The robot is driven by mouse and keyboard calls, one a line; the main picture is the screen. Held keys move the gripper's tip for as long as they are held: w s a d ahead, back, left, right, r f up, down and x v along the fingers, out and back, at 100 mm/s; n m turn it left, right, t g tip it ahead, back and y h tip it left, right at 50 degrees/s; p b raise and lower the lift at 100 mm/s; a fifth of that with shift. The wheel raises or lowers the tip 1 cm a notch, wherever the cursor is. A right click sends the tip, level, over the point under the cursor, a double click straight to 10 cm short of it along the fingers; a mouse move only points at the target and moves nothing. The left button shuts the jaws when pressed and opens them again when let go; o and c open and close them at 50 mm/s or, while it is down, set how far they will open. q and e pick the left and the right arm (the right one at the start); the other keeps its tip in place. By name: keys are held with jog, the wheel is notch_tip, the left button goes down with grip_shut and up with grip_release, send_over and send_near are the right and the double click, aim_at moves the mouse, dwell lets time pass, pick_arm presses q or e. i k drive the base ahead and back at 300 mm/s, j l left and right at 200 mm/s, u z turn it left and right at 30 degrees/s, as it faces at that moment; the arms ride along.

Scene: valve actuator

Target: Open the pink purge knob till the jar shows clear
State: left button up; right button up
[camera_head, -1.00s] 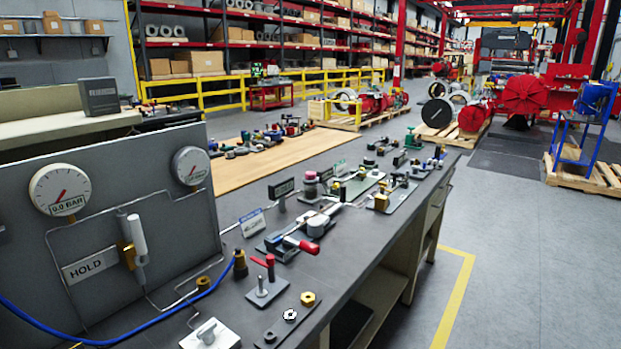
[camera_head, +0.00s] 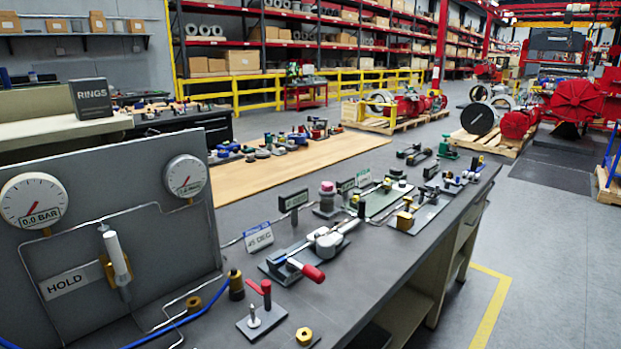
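A pink knob (camera_head: 327,187) sits on a dark block towards the far part of the grey bench, beside small dark sign plates (camera_head: 294,201). It is small in view, and its setting cannot be read. A white and grey valve body (camera_head: 328,242) with a red-handled lever (camera_head: 306,270) lies in front of it, near a sign reading 45 DEG (camera_head: 258,237). A clear jar cannot be made out. Neither of my grippers is in view.
A grey panel at left carries two gauges, one reading 0.0 BAR (camera_head: 34,201), and a HOLD label (camera_head: 64,284). A red-handled fitting (camera_head: 262,294) and a brass nut (camera_head: 304,336) stand near the bench's front edge. Open floor lies to the right.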

aim_at(326, 186)
jog(key=i+l+u, duration=0.4)
jog(key=l, duration=0.25)
jog(key=i+l+u, duration=0.2)
jog(key=l, duration=0.2)
jog(key=l+u, duration=0.2)
jog(key=l, duration=0.15)
jog(key=i+l+u, duration=0.2)
jog(key=l, duration=0.25)
